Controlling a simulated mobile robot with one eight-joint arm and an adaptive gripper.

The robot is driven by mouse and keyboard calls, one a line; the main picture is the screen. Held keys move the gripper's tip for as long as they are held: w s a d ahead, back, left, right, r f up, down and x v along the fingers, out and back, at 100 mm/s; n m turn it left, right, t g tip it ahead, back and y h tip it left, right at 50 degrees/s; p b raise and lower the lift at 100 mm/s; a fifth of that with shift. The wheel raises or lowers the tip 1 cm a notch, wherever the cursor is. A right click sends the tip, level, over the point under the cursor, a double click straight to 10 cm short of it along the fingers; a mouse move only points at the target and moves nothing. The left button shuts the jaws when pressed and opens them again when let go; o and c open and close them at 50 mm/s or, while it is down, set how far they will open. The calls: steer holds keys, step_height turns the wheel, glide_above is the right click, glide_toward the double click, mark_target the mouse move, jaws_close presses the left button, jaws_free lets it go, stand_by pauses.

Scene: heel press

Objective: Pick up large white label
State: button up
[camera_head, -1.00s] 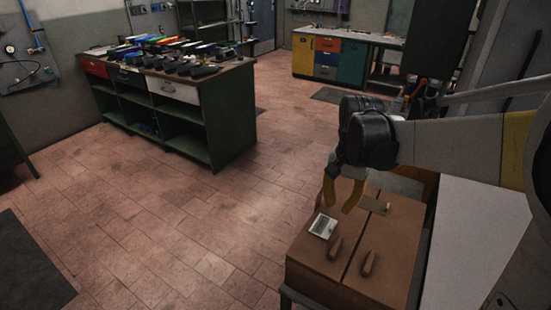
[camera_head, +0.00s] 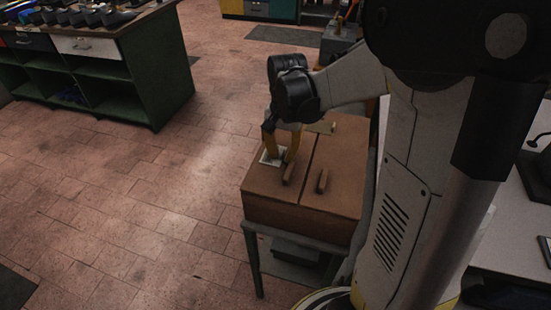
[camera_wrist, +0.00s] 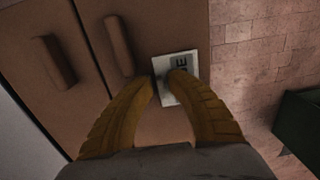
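The large white label (camera_head: 269,159) lies flat on the top of a brown box, near its left edge. In the wrist view the label (camera_wrist: 186,61) is white with dark print and sits under the right fingertip, which hides part of it. My gripper (camera_head: 279,157) points down over the label from above. Its two yellow fingers (camera_wrist: 159,80) are apart with a gap between the tips, and nothing is held between them. I cannot tell whether a fingertip touches the label.
A green workbench (camera_head: 150,80) stands at the left. The tiled floor between is clear.

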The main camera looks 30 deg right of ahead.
mark_target(281, 153)
jaws_close()
steer(key=shift+r, duration=0.1)
steer(key=shift+r+p, duration=0.25)
steer(key=shift+p, duration=0.05)
step_height(281, 153, up, 4)
steer(key=shift+p, duration=1.05)
steer(key=s+d+r+p, duration=0.5)
steer(key=d+r+p, duration=0.1)
steer(key=d+r, duration=0.3)
steer(key=shift+s+d+r, duration=0.2)
steer(key=shift+d, duration=0.5)
